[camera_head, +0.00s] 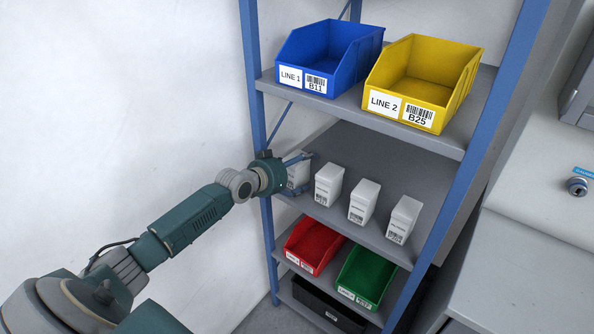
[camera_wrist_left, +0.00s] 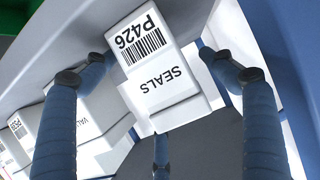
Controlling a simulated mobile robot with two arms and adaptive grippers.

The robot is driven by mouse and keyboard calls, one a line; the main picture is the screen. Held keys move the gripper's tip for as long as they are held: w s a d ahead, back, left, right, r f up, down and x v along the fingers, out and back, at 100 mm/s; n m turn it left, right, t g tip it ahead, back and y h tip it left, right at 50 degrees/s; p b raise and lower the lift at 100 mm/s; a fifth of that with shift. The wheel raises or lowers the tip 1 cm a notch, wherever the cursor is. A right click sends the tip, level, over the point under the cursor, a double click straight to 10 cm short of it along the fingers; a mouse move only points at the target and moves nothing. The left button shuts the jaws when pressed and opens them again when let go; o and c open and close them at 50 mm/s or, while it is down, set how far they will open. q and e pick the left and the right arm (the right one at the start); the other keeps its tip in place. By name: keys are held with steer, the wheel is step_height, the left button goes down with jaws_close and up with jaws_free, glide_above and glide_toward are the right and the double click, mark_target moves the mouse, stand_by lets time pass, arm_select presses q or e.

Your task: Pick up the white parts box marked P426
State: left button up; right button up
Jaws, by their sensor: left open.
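The white parts box marked P426 (camera_wrist_left: 165,88) fills the middle of the left wrist view, its P426 and SEALS label upside down. In the head view this box (camera_head: 297,176) stands at the left end of the middle shelf, partly covered by my gripper. My left gripper (camera_head: 296,160) is open at the box. In the left wrist view its blue fingers (camera_wrist_left: 152,62) show on either side of the box, with a third finger below; I cannot tell whether any touch it. My right gripper is not in view.
Three similar white boxes (camera_head: 363,202) stand in a row to the right on the middle shelf (camera_head: 384,248). A blue bin (camera_head: 325,55) and a yellow bin (camera_head: 425,75) sit on the shelf above. Red (camera_head: 312,247) and green (camera_head: 368,275) bins are below. A blue post (camera_head: 252,80) stands close by the gripper.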

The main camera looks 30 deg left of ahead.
arm_select(q)
steer(key=shift+s, duration=0.1)
steer(key=c, duration=0.3)
steer(key=shift+r, duration=0.1)
steer(key=c, duration=1.1)
